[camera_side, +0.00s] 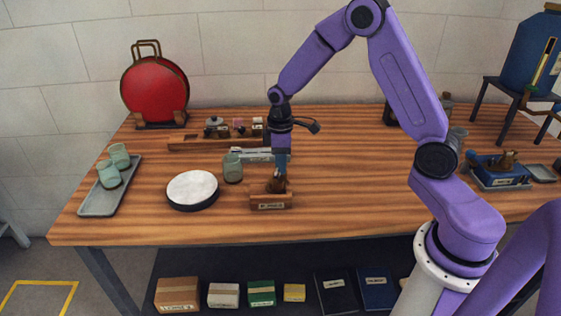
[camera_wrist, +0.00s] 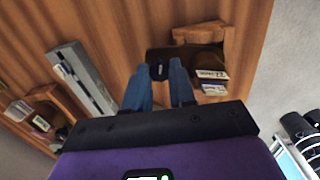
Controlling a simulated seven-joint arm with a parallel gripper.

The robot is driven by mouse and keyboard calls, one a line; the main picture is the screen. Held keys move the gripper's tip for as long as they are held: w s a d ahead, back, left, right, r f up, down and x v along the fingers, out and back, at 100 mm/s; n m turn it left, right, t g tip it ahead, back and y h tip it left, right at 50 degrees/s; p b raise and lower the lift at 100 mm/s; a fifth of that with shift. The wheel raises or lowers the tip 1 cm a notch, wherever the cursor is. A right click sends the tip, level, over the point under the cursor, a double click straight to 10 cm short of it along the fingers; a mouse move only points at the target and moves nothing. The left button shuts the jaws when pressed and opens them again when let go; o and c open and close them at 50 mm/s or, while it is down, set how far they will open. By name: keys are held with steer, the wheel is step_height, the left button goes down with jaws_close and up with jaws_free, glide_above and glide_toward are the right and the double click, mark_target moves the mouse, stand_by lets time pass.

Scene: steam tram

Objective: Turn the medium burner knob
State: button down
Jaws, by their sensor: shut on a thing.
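My gripper (camera_side: 280,174) points down at a small labelled wooden block (camera_side: 270,201) near the table's front edge. A dark brown thing (camera_side: 274,187) sits at the block, below the fingers. In the wrist view the blue fingers of my gripper (camera_wrist: 160,68) are closed on the dark brown thing (camera_wrist: 200,58), with a small black part between the tips. I cannot tell what this thing is. No burner knob can be made out for sure. A blue device with brass-brown parts (camera_side: 499,168) stands at the table's right, away from my gripper.
A green-grey cup (camera_side: 233,168) and a round white-topped disc (camera_side: 192,188) stand left of the block. A grey tray (camera_side: 103,199) with two cups is at the far left. Behind are a grey bar (camera_side: 252,154) and a wooden rack (camera_side: 190,144). The table's middle right is clear.

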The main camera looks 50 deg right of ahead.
steer(key=c, duration=0.9)
jaws_free()
step_height(320, 180, up, 18)
steer(key=shift+f, duration=0.25)
steer(key=shift+a, duration=0.1)
steer(key=s+a+f+n, duration=0.15)
steer(key=s+a, duration=0.35)
steer(key=s, duration=0.6)
steer(key=s+a+f+n, duration=0.15)
steer(key=s+a, duration=0.25)
steer(key=s, duration=0.7)
steer(key=shift+n, duration=0.4)
steer(key=s+f, duration=0.1)
steer(key=s, duration=0.2)
steer(key=s+d, duration=0.1)
steer(key=s, duration=0.2)
steer(key=s+d+f, duration=0.1)
steer(key=s, duration=0.1)
steer(key=shift+s+f, duration=0.35)
steer(key=shift+s, duration=0.05)
